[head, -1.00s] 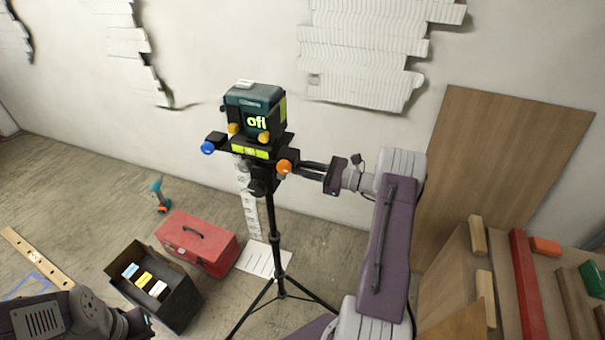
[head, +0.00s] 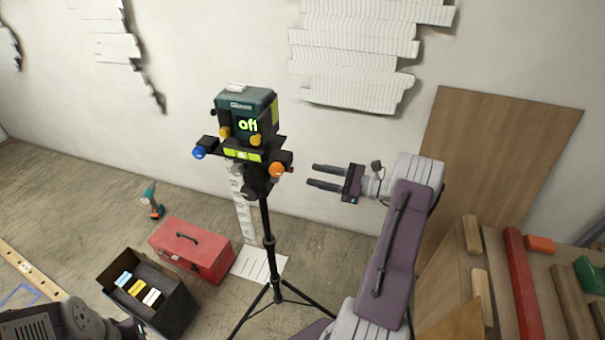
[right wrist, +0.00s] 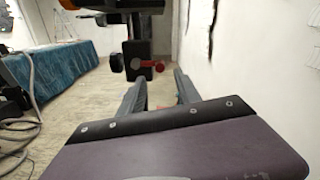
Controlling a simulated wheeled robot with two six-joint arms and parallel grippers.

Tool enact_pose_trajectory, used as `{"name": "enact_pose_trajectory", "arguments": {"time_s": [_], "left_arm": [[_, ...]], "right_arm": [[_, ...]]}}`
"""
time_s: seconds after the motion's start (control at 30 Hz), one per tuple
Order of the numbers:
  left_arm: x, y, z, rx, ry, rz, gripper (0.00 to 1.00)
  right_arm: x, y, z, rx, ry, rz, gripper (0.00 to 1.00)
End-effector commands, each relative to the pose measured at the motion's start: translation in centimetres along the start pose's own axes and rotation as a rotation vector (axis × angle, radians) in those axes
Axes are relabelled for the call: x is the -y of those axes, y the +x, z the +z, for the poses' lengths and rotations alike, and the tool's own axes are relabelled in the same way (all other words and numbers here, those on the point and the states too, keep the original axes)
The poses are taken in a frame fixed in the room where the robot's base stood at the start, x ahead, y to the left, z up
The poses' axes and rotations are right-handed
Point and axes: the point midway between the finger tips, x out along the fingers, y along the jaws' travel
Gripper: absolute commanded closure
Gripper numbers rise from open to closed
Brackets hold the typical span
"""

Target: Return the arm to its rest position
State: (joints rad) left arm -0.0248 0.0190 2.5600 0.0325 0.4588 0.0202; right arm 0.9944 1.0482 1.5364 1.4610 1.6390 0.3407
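My right gripper (head: 318,176) is open and empty in the head view, its two dark fingers pointing left, just right of a laser level (head: 247,118) on a black tripod (head: 268,240). A gap shows between the fingertips and the level's orange knob (head: 277,171). The level's display reads "off". In the right wrist view the fingers (right wrist: 158,85) are apart with nothing between them, and the mount under the level (right wrist: 138,50) stands just ahead. My left arm (head: 65,322) shows at the lower left; its gripper cannot be made out.
A red toolbox (head: 190,262), a black open box (head: 170,312) and a drill (head: 152,200) are on the floor left of the tripod. Wood pieces (head: 472,234) and a tall board (head: 490,165) stand at the right. White reliefs (head: 355,60) hang on the wall.

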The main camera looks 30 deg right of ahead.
Motion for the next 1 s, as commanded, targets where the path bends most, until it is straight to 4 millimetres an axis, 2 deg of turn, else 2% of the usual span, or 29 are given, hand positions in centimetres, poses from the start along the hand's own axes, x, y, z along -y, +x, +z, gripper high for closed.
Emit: {"name": "enact_pose_trajectory", "arguments": {"time_s": [0.1, 0.23, 0.67, 0.77, 0.87, 0.93, 0.97, 1.0], "left_arm": [[0.0, 0.2, 0.0, 0.000, 0.000, 0.000, 1.00], [0.0, 0.2, 0.0, 0.000, 0.000, 0.000, 1.00], [0.0, 0.2, 0.0, 0.000, 0.000, 0.000, 1.00], [0.0, 0.0, 0.0, 0.000, 0.000, 0.000, 1.00], [0.0, -0.7, -0.1, 0.000, 0.000, 0.000, 1.00], [0.0, -1.3, -0.1, 0.000, 0.000, 0.000, 1.00], [0.0, -1.6, -0.2, 0.000, 0.000, 0.000, 1.00], [0.0, -2.1, -0.2, 0.000, 0.000, 0.000, 1.00]], "right_arm": [[0.0, -1.5, -0.1, 0.000, 0.000, -0.001, 0.60], [0.0, -2.0, 0.0, 0.000, 0.000, 0.001, 0.60], [0.0, -1.9, 0.0, 0.000, 0.000, 0.001, 0.60], [-1.1, -0.7, 0.2, -0.030, -0.006, 0.050, 0.60], [-5.8, 3.0, 0.6, -0.154, -0.051, 0.242, 0.60], [-11.7, 5.3, 0.8, -0.293, -0.144, 0.470, 0.60], [-14.6, 5.7, 0.9, -0.358, -0.208, 0.586, 0.60], [-18.4, 5.6, 1.0, -0.441, -0.321, 0.751, 0.60]]}}
